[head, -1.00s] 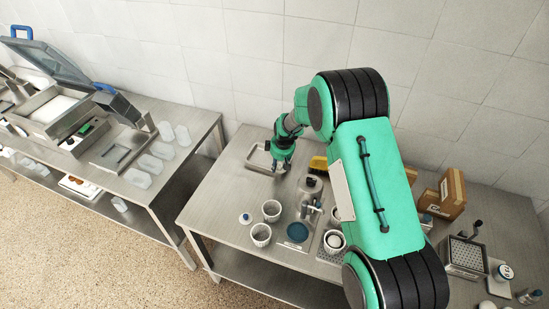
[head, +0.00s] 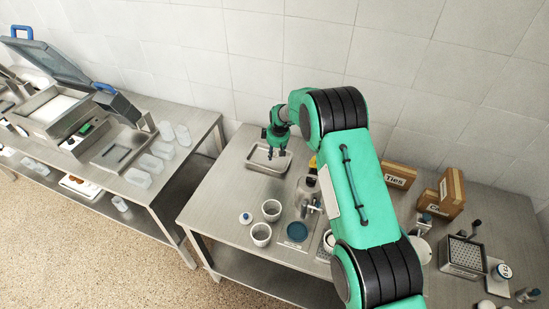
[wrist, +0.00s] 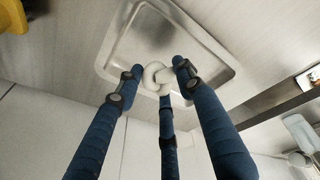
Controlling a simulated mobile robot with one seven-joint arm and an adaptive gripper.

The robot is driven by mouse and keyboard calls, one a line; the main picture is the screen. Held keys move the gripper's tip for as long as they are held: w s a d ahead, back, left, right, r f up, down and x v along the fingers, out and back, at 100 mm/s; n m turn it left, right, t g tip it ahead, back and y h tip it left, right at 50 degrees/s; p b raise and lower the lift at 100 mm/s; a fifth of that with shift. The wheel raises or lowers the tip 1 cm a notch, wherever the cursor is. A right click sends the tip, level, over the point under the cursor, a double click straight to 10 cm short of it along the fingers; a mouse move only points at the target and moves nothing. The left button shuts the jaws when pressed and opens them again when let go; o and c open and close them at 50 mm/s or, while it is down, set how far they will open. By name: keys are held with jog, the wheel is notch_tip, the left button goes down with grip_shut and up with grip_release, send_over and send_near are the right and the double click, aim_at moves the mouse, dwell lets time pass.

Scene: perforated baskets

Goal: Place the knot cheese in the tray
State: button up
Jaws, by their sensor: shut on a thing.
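The knot cheese (wrist: 157,76) is a small cream-white knot between my gripper's fingers in the wrist view. My gripper (wrist: 158,84) has blue, padded fingers and is shut on it. The metal tray (wrist: 205,52) is a shallow rectangle with a raised rim; in the wrist view the cheese appears in front of it. In the head view my gripper (head: 275,150) hangs over the tray (head: 254,166) at the back left of the table. The cheese is too small to make out there. The height of the cheese above the tray floor is hard to tell.
A yellow object (head: 313,162) is partly hidden by my arm. Cardboard boxes (head: 399,175) stand at the back right. The table left of the tray is clear.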

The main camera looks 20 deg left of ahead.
aim_at(275, 157)
jog(key=shift+f, duration=0.1)
jog(key=shift+f, duration=1.65)
jog(key=shift+f, duration=0.2)
jog(key=o, duration=1.1)
jog(key=shift+o, duration=0.2)
jog(key=shift+r, duration=0.15)
jog(key=v, duration=1.2)
jog(key=shift+r, duration=0.1)
